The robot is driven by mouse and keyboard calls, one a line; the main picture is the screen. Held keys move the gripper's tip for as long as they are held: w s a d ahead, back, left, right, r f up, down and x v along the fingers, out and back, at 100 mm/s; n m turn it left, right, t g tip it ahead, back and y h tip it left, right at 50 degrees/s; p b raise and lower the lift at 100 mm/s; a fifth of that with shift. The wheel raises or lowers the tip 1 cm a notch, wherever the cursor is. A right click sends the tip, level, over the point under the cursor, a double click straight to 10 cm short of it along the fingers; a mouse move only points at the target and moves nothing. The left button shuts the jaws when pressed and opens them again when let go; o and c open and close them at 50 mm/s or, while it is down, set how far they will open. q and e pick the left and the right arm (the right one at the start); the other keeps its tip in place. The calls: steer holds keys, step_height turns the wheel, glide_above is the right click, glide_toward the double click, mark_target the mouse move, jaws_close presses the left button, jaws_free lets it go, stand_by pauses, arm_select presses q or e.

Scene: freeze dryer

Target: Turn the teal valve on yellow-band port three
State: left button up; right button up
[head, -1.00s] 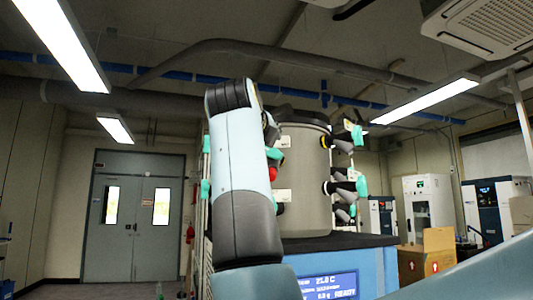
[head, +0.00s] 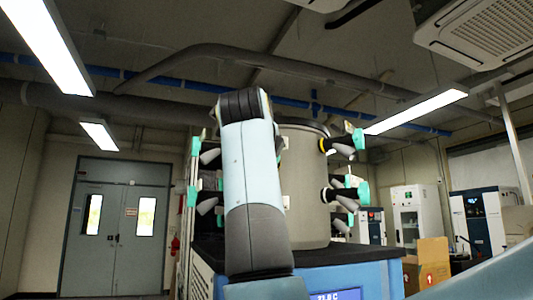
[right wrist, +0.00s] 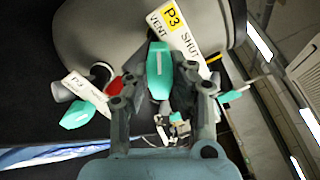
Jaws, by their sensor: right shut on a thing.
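My right gripper (right wrist: 163,95) is in the right wrist view, its two dark fingers on either side of a teal valve handle (right wrist: 159,71) with a white line. It is shut on this handle. Right behind it is a white label (right wrist: 186,40) with a yellow P3 patch and the words VENT and SHUT. The handle's long side runs up and down in this picture. In the head view my arm hides part of the grey drum (head: 305,185), and the right gripper cannot be made out. My left gripper is not in view.
Another teal valve (right wrist: 78,115) with its own label is left of my gripper in the right wrist view. A red part (right wrist: 116,86) shows by the left finger. In the head view, more teal valves stick out at the drum's right (head: 359,138) and left (head: 195,145).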

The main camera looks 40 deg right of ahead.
jaws_close()
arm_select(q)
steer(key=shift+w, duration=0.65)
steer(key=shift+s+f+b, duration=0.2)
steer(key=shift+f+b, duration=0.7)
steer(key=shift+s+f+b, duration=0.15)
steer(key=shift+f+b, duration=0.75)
arm_select(e)
steer(key=shift+w+a+f+m, duration=0.1)
steer(key=shift+m, duration=2.8)
steer(key=shift+w+a+f+m, duration=0.1)
steer(key=shift+m, duration=2.8)
